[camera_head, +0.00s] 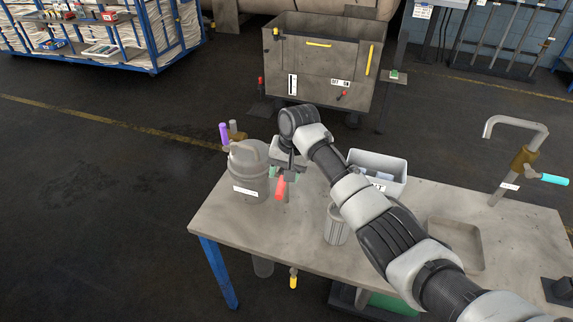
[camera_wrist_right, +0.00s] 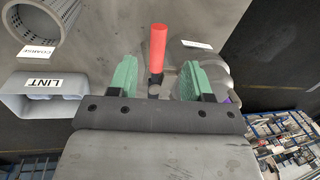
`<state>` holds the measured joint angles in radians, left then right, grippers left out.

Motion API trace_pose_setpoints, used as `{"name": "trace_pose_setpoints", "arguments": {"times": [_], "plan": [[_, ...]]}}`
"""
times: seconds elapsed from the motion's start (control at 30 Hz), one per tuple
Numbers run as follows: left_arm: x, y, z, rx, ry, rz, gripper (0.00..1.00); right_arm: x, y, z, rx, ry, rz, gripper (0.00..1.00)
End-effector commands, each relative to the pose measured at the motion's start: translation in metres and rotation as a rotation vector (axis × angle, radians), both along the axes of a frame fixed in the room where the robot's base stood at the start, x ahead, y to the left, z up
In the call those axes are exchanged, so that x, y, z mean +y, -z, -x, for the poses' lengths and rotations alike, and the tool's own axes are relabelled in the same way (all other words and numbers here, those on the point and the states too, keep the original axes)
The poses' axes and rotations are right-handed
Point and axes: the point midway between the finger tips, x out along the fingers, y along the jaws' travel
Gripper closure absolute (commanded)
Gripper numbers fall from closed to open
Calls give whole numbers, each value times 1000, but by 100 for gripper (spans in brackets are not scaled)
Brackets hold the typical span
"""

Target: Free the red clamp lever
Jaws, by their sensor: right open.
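The red clamp lever (camera_head: 281,188) stands at the right side of a grey lidded pot (camera_head: 247,175) on the table. In the right wrist view the red lever (camera_wrist_right: 158,45) rises from a dark stem, between and slightly beyond the two green finger pads. My right gripper (camera_wrist_right: 156,76) is open, with a visible gap on each side of the lever. In the head view my right gripper (camera_head: 284,171) is beside the pot, its fingers partly hidden by the wrist. The pot shows partly at the right of the wrist view (camera_wrist_right: 214,76). My left gripper is not in view.
A pale lint bin (camera_head: 394,168) and a slotted grey basket (camera_head: 335,229) stand on the table (camera_head: 300,250) near my right arm. A shallow tray (camera_head: 460,232) lies at the right. Purple (camera_head: 224,132) and cyan (camera_head: 554,179) handles stand by opposite ends of the table.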

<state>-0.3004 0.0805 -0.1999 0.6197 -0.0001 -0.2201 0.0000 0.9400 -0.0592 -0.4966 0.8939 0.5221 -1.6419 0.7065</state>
Motion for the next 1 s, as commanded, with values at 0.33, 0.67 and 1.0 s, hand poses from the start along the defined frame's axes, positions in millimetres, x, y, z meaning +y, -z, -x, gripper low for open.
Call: {"name": "trace_pose_setpoints", "arguments": {"times": [0.33, 0.67, 1.0], "plan": [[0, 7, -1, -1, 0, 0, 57, -6, -34, 2, -1, 0, 0, 51], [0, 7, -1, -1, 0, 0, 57, -6, -35, 2, 0, 0, 0, 51], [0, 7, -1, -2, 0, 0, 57, -11, 13, 35, -24, -68, -23, 51]]}}
